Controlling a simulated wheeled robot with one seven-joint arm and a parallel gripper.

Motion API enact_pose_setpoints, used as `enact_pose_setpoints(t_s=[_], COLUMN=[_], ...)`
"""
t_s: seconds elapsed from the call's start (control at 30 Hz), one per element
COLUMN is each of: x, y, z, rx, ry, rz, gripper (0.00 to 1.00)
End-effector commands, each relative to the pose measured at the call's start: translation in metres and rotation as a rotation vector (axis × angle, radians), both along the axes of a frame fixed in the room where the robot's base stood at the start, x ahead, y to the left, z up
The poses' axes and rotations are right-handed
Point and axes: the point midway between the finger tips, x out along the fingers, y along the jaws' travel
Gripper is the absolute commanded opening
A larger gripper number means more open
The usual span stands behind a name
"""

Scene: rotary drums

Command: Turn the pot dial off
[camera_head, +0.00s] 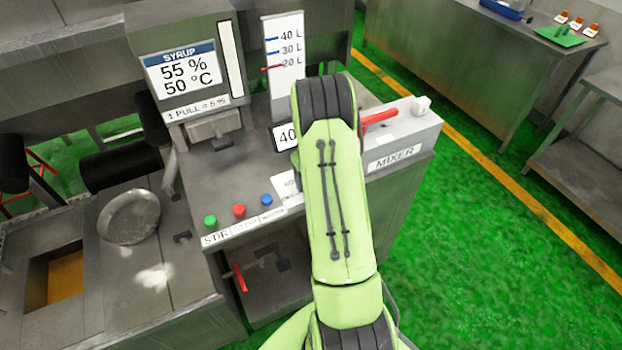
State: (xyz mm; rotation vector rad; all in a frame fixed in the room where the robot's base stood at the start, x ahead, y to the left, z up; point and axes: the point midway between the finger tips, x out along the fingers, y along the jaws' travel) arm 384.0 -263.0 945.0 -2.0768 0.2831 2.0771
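I cannot make out a dial labelled for the pot; part of the panel is hidden behind my green arm. A white knob (421,105) sits on top of the box labelled MIXER, at its right end. A red lever (380,117) lies on the same box, just right of my arm. My arm reaches up over the middle of the machine. My gripper is not visible, so whether it is open or shut does not show.
Green, red and blue buttons (239,210) line the front panel by the STIR label. A syrup display (183,72) reads 55 % and 50 °C. A level gauge (284,50) stands behind. A round metal pan (129,217) is at left. Green floor (480,240) is clear at right.

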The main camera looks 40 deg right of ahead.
Motion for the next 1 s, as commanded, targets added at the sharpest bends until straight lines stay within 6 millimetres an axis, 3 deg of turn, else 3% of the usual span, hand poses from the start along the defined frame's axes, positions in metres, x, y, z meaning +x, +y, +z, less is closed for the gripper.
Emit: enact_pose_setpoints(t_s=[0.1,0.13,0.3,0.63,0.77,1.0], x=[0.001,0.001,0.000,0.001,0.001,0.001], y=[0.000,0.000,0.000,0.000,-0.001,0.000], z=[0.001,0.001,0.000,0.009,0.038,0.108], rx=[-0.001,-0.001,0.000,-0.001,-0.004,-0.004], ry=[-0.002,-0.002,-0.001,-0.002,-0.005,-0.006], rz=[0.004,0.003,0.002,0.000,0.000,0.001], gripper=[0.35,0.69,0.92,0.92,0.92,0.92])
